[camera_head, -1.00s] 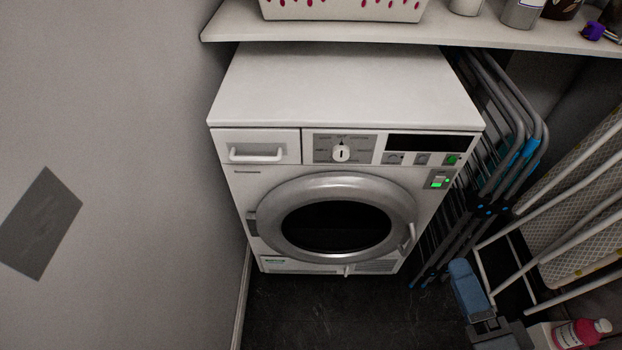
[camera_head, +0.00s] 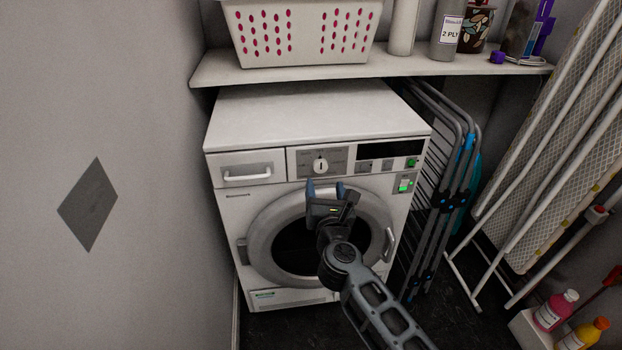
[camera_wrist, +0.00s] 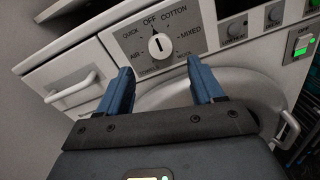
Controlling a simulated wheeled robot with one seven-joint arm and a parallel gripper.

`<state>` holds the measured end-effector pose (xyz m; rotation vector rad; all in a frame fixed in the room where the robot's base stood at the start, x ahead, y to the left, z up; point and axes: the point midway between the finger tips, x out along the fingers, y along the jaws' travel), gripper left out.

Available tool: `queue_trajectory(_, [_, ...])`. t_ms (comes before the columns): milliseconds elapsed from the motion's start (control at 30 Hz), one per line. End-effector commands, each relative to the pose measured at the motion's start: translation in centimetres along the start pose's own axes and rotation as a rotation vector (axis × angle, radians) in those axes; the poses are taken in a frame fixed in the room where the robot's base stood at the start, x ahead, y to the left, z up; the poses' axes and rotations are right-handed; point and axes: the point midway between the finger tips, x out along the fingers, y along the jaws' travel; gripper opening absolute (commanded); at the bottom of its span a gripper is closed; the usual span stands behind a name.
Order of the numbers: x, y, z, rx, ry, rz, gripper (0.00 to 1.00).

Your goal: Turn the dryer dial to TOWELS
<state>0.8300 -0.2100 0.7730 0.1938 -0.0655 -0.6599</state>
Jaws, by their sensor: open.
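The white dryer (camera_head: 320,118) stands against the wall with its round door shut. Its dial (camera_head: 320,165) is a white knob on a grey panel. In the wrist view the dial (camera_wrist: 160,45) has its dark pointer line standing near upright, towards OFF. My gripper (camera_head: 326,186) is open and empty, in front of the dryer just below the dial. In the wrist view its blue fingers (camera_wrist: 158,82) point at the panel, apart from the knob, which lies beyond and between them.
A drawer handle (camera_head: 247,176) is left of the dial, and a display with buttons and a green-lit switch (camera_head: 405,184) is right. A shelf (camera_head: 390,68) with a basket (camera_head: 300,32) overhangs behind. Folded racks (camera_head: 450,170) stand close on the right.

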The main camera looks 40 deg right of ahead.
Motion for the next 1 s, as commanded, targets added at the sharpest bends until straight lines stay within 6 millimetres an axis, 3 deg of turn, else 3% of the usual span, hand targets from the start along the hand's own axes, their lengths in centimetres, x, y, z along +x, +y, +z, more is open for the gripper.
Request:
queue_trajectory(500, [6.7, 0.0, 0.0, -0.003, -0.001, 0.0, 0.66])
queue_trajectory(867, [7.3, 0.0, 0.0, -0.005, -0.001, 0.002, 0.66])
queue_trajectory(1000, [7.3, 0.0, 0.0, -0.005, -0.001, 0.002, 0.55])
